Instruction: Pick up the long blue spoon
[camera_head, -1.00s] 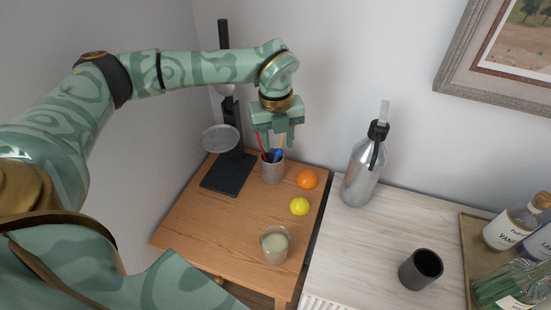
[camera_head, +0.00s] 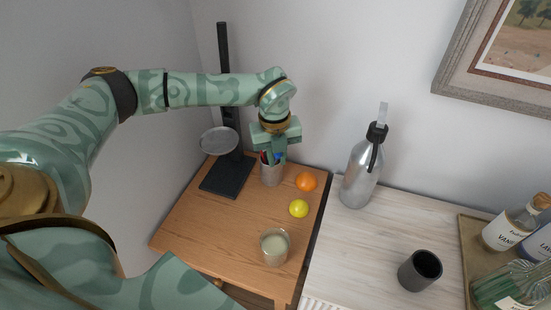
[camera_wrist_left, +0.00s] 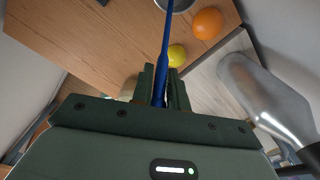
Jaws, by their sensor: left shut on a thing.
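The long blue spoon (camera_wrist_left: 166,45) shows in the left wrist view as a thin blue shaft running from the top edge down between my fingers. My left gripper (camera_wrist_left: 161,88) is shut on it. In the head view my left gripper (camera_head: 273,157) points down right at the mouth of the grey holder cup (camera_head: 271,174), and its fingers hide most of the spoon there. A red utensil (camera_head: 263,157) stands in the cup beside the fingers. The cup's rim also shows at the top of the left wrist view. My right gripper is not in view.
An orange (camera_head: 306,181), a yellow lemon (camera_head: 299,208) and a glass of pale liquid (camera_head: 274,248) are on the wooden table. A black stand with a pan (camera_head: 220,140) is close left of the cup. A silver bottle (camera_head: 360,176) and a dark cup (camera_head: 420,270) are on the right.

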